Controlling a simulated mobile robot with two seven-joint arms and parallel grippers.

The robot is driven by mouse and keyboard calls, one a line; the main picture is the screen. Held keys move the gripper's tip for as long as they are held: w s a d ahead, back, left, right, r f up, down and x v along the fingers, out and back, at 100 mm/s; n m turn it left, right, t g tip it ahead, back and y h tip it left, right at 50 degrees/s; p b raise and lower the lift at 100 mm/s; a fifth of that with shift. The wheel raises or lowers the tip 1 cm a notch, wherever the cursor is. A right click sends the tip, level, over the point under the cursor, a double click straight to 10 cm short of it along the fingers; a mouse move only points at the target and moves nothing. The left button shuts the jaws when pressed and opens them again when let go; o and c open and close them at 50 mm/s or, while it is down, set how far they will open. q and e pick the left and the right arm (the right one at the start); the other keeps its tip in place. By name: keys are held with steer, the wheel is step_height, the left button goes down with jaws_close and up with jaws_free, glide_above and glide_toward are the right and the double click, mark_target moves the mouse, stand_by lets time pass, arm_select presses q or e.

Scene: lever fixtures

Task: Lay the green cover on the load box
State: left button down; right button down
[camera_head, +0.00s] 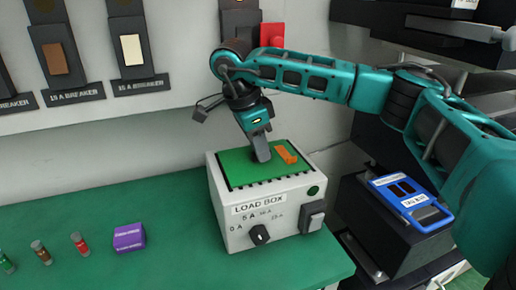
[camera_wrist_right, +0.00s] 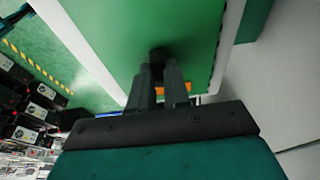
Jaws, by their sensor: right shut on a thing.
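The white load box (camera_head: 228,222) stands at the right end of the green table, with a dial and a switch on its front. The flat green cover (camera_head: 238,170) is at the box's top, inside its white rim; I cannot tell whether it rests fully. A row of dark slots shows along its front edge. My right gripper (camera_head: 262,156) points down at the cover and is shut on it, at a small dark grip. In the right wrist view the fingers (camera_wrist_right: 164,82) close at this grip on the cover (camera_wrist_right: 110,35). My left gripper is out of view.
An orange piece (camera_head: 286,155) is beside my right fingers on the box top. A purple block (camera_head: 129,237) and several small fuses (camera_head: 80,244) are on the table at left. A blue meter (camera_head: 410,200) is at right. Breakers (camera_head: 132,50) line the wall.

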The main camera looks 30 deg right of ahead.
mark_target(245, 163)
steer(key=shift+f, duration=0.15)
steer(key=c, duration=1.1)
jaws_free()
steer(key=shift+a+r, duration=0.1)
steer(key=shift+r, duration=0.3)
steer(key=p+v, duration=0.2)
steer(key=v, duration=0.9)
steer(key=shift+r, duration=0.25)
steer(key=shift+a, duration=0.1)
